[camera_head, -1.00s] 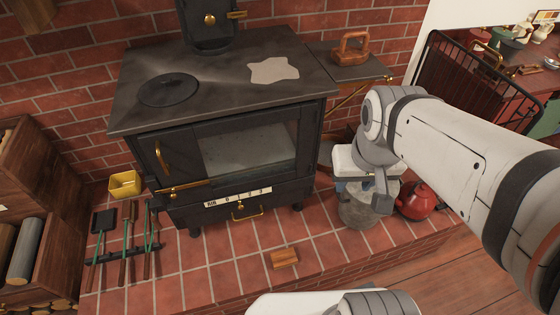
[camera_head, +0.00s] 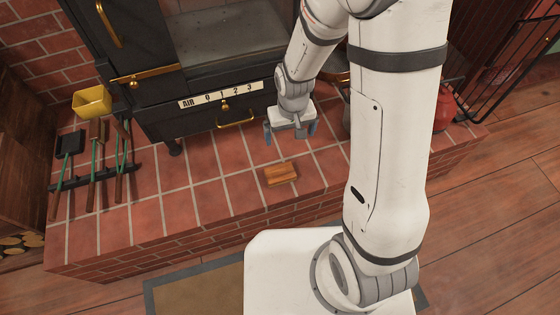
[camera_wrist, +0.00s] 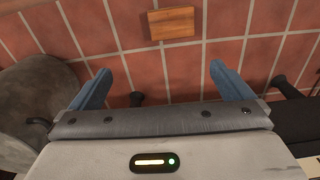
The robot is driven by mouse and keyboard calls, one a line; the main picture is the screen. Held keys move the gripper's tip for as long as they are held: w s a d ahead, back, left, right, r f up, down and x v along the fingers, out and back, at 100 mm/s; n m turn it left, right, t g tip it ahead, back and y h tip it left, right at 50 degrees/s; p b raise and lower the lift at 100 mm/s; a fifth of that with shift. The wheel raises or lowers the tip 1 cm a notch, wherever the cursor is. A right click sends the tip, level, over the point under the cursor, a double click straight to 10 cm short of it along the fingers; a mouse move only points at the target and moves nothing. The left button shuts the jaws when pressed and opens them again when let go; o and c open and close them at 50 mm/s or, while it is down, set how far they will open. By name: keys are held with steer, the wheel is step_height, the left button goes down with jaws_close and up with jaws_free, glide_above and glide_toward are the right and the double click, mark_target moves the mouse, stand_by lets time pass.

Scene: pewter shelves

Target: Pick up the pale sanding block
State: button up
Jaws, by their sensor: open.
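A small orange-brown wooden block (camera_head: 281,174), the only thing I see that fits the sanding block, lies flat on the red brick hearth near its front edge. It also shows in the wrist view (camera_wrist: 172,24) at the top centre, beyond my fingertips. My gripper (camera_head: 290,134) hangs over the hearth, behind the block and in front of the stove. Its two blue fingers are spread apart with nothing between them, as the wrist view (camera_wrist: 160,75) also shows. The block is fully visible and apart from the fingers.
Fire tools (camera_head: 95,160) and a yellow container (camera_head: 92,101) are at left. A red kettle (camera_head: 444,107) is at right, partly behind my arm. The tiles around the block are clear.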

steer(key=b, duration=0.4)
glide_above(280, 172)
steer(key=shift+n+g, duration=0.3)
step_height(280, 172, down, 15)
steer(key=shift+d+r, duration=0.1)
step_height(280, 172, down, 6)
steer(key=b, duration=0.3)
steer(key=shift+w+r, duration=0.1)
steer(key=shift+c, duration=0.2)
steer(key=c, duration=0.7)
step_height(280, 172, up, 10)
steer(key=p, duration=0.4)
